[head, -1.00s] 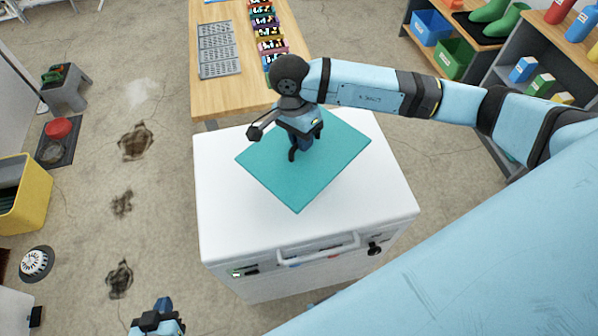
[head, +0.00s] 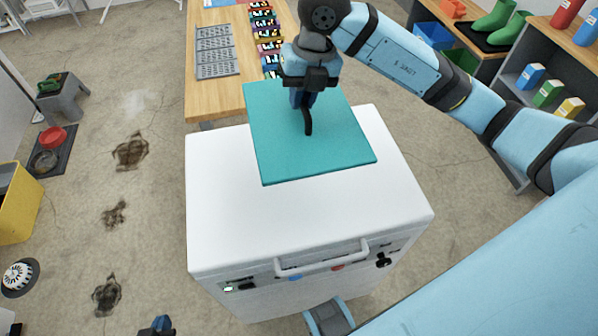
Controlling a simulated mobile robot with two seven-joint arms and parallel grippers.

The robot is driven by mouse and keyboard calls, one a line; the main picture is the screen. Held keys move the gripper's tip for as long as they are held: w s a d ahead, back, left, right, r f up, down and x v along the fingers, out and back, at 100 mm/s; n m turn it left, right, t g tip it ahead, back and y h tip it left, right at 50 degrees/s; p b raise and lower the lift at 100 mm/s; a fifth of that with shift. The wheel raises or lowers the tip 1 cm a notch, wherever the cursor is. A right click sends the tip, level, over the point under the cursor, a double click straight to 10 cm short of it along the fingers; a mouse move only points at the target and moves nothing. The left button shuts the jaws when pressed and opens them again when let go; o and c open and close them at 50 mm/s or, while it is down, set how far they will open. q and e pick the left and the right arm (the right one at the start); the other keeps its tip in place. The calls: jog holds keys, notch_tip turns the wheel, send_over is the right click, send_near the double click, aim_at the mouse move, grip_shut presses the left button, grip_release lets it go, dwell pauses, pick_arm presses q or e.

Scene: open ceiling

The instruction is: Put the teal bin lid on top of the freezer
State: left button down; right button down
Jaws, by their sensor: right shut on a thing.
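The teal bin lid (head: 335,155) is a flat square sheet, seen in the head view over the back part of the white freezer (head: 300,225). My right gripper (head: 307,125) is shut on the lid from above, near its middle. The lid's far part reaches past the freezer's back edge in the picture. I cannot tell whether the lid touches the freezer top or hangs above it. The freezer has a front handle and knobs. My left gripper (head: 158,326) shows only partly at the bottom edge, left of the freezer, and its jaws cannot be made out.
A wooden table (head: 215,95) with a grey tray (head: 217,50) and colourful packs stands behind the freezer. Shelves with bins, boots and bottles are at the right. A yellow bin (head: 18,205) and a grey stool (head: 62,92) are at the left. The freezer's front top is bare.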

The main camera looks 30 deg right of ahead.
aim_at(316, 115)
notch_tip(316, 115, down, 20)
jog(key=shift+r+b, duration=0.1)
jog(key=shift+b, duration=0.2)
jog(key=c, duration=1.5)
grip_release()
jog(key=o, duration=0.4)
jog(key=shift+c, duration=0.2)
notch_tip(316, 115, up, 12)
jog(key=d, duration=0.2)
jog(key=shift+s+d, duration=0.15)
jog(key=shift+s, duration=0.15)
